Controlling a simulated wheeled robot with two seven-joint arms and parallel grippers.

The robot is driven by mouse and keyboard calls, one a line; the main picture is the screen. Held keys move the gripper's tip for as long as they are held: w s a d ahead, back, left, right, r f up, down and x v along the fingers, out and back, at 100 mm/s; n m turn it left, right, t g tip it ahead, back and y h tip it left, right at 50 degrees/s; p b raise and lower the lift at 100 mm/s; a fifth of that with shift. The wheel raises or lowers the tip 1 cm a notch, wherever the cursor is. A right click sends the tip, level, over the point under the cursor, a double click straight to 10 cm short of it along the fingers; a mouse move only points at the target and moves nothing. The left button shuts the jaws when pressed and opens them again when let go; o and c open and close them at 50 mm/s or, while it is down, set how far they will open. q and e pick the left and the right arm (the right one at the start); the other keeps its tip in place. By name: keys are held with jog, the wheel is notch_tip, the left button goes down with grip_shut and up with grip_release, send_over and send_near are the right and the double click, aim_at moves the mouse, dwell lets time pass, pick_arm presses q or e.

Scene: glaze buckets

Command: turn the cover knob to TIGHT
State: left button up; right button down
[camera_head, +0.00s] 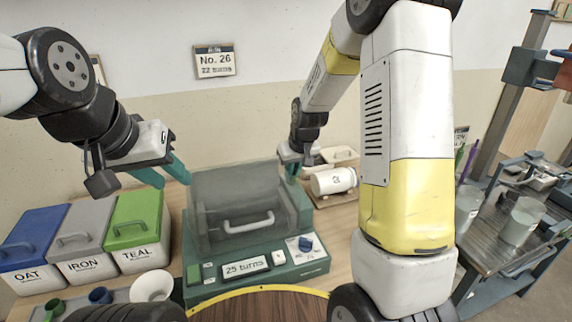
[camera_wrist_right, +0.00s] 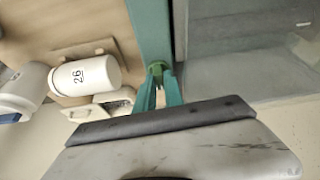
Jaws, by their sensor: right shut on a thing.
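The green machine (camera_head: 258,284) stands on the table with a clear, boxy cover (camera_head: 235,190) over its top. My right gripper (camera_head: 291,174) is at the machine's far right side. In the right wrist view its green fingers (camera_wrist_right: 158,84) close on a small round green knob (camera_wrist_right: 157,68) at the machine's side wall. The knob's markings cannot be read. A blue dial (camera_head: 305,243) sits on a white plate on the front panel, its lettering too small to read. My left gripper (camera_head: 173,180) is open and empty, in the air left of the cover.
The display (camera_head: 245,267) reads 25 turns; a wall sign (camera_head: 214,62) reads No. 26, 22 turns. OAT (camera_head: 33,245), IRON (camera_head: 82,240) and TEAL (camera_head: 138,230) buckets stand left. A white jar (camera_head: 333,181), marked 26 in the wrist view (camera_wrist_right: 84,77), lies right of the machine.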

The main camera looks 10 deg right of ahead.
jog(key=shift+m, duration=0.5)
jog(key=c, duration=1.7)
grip_release()
